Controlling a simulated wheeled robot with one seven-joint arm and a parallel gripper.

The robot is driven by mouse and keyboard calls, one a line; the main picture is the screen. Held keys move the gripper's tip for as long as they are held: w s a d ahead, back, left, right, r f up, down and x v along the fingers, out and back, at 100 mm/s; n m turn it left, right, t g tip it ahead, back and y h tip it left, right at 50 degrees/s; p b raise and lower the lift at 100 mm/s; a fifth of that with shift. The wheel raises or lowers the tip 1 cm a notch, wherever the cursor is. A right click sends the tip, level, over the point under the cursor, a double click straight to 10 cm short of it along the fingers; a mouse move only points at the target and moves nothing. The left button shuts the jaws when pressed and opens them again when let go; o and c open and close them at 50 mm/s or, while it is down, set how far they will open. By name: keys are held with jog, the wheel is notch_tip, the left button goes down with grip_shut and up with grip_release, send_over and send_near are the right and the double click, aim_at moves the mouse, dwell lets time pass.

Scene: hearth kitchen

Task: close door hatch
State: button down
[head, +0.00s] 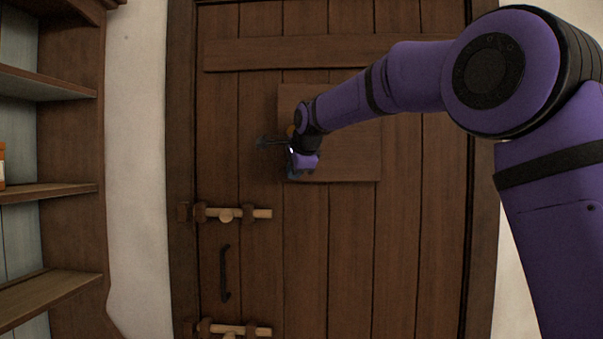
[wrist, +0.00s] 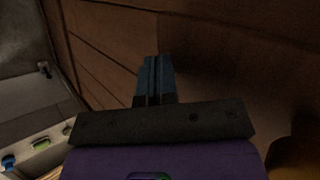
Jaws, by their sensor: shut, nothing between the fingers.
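The door hatch (head: 350,150) is a square brown wooden panel in the upper middle of a plank door (head: 260,110). It looks flush or almost flush with the planks; I cannot tell whether a small gap is left. My gripper (head: 291,176) is at the hatch's lower left edge, and my forearm hides part of the panel. In the wrist view the fingers (wrist: 154,72) are together and empty, close to the wood. I cannot tell whether they touch it. A blurred orange-brown rounded thing (wrist: 295,160), perhaps the hatch's knob, shows at the lower right.
Two wooden bolts (head: 235,213) (head: 232,330) and a dark handle (head: 224,273) are on the door's lower left. A wooden shelf unit (head: 75,180) stands at the left. In the wrist view, small coloured items (wrist: 40,144) lie on a pale surface at the left.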

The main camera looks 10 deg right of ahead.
jog(key=w+m, duration=0.1)
jog(key=w+h, duration=0.1)
jog(key=w, duration=0.1)
jog(key=w+m+h, duration=0.1)
jog(key=w, duration=0.1)
jog(key=shift+d+r+m, duration=0.15)
jog(key=shift+d+m, duration=0.15)
jog(key=shift+w+d+r, duration=0.1)
dwell(0.3)
